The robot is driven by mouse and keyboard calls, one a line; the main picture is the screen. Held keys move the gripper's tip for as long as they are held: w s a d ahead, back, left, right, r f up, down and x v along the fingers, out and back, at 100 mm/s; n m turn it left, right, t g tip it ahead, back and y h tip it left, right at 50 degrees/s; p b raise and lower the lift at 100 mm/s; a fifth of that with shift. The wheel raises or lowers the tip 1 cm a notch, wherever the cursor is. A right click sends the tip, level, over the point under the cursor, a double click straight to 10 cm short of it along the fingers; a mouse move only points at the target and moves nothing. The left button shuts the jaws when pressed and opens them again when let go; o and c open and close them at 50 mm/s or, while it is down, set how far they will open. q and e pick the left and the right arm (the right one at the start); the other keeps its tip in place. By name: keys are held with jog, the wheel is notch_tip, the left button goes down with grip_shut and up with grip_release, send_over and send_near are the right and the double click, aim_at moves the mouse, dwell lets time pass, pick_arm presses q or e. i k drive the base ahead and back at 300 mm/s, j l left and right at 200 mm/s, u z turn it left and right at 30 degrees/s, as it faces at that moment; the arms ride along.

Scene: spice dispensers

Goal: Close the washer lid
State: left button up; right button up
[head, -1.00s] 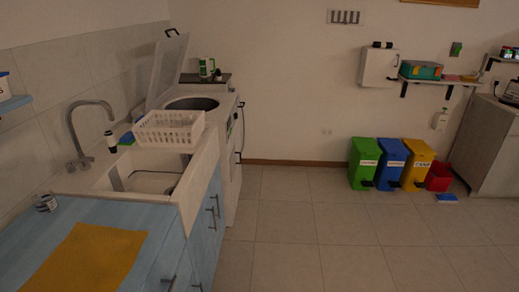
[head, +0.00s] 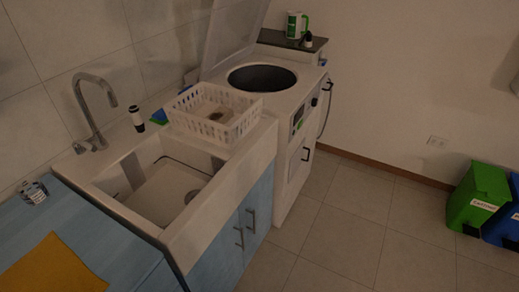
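The washer (head: 303,135) is a white top-loading machine beyond the sink. Its lid (head: 234,38) stands raised and tilted back against the tiled wall, and its top edge is cut off by the frame. The dark round drum opening (head: 262,77) is uncovered. Neither of my grippers shows in the head view.
A white basket (head: 214,113) sits on the sink's far edge, beside the washer. The sink (head: 167,187) and blue cabinet (head: 232,232) are nearer. A green-and-white container (head: 295,25) stands on a dark shelf behind the washer. Tiled floor (head: 339,232) lies clear to the right; a green bin (head: 478,197) stands far right.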

aim_at(209, 69)
jog(key=i+l+z, duration=0.1)
jog(key=i+l, duration=0.75)
jog(key=i, duration=0.15)
jog(key=i+l+z, duration=0.15)
jog(key=i+l, duration=0.25)
jog(key=i, duration=0.1)
